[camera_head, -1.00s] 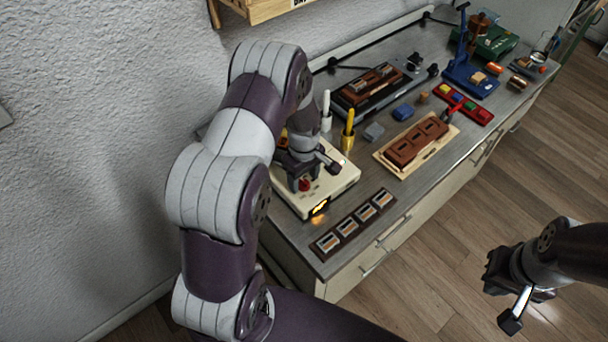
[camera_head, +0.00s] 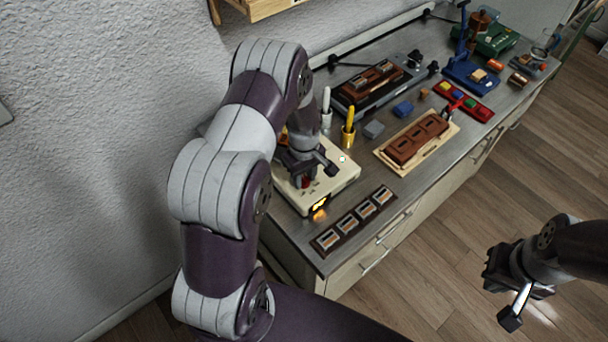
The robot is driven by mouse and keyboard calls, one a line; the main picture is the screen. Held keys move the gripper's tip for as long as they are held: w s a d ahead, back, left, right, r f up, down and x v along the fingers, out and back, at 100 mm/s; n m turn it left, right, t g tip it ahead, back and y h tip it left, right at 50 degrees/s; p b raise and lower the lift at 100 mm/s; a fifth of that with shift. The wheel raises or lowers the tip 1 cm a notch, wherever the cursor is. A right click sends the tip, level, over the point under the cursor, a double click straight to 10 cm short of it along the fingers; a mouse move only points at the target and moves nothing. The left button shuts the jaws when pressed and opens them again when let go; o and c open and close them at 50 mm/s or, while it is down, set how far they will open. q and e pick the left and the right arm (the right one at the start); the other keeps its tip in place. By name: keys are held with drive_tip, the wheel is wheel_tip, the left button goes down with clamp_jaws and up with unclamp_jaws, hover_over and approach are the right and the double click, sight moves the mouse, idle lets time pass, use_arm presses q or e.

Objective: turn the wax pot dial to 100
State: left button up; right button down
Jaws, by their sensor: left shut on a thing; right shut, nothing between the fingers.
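The wax pot is a cream box (camera_head: 338,181) at the near left end of the bench, with a lit orange display (camera_head: 319,207) on its front edge. The display is too small to read. My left gripper (camera_head: 306,181) reaches down over the top of the box and is shut on the red dial (camera_head: 306,182), which is mostly hidden by the fingers. My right gripper (camera_head: 506,301) is shut and empty, out over the floor at the lower right, away from the bench.
A dark strip with several small blocks (camera_head: 354,219) lies just right of the wax pot. Behind it stand a brass cup with a yellow stick (camera_head: 348,133) and a white stick (camera_head: 327,105). A wooden tray with a brown block (camera_head: 417,141) lies further right.

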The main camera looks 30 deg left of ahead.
use_arm(q)
drive_tip(key=m, duration=0.7)
drive_tip(key=m+b, duration=0.1)
drive_tip(key=m, duration=1.1)
drive_tip(key=shift+m, duration=0.3)
drive_tip(key=m, duration=0.5)
drive_tip(key=shift+m, duration=0.6)
drive_tip(key=o, duration=1)
drive_tip(key=shift+o, duration=0.2)
drive_tip(key=shift+r, duration=0.1)
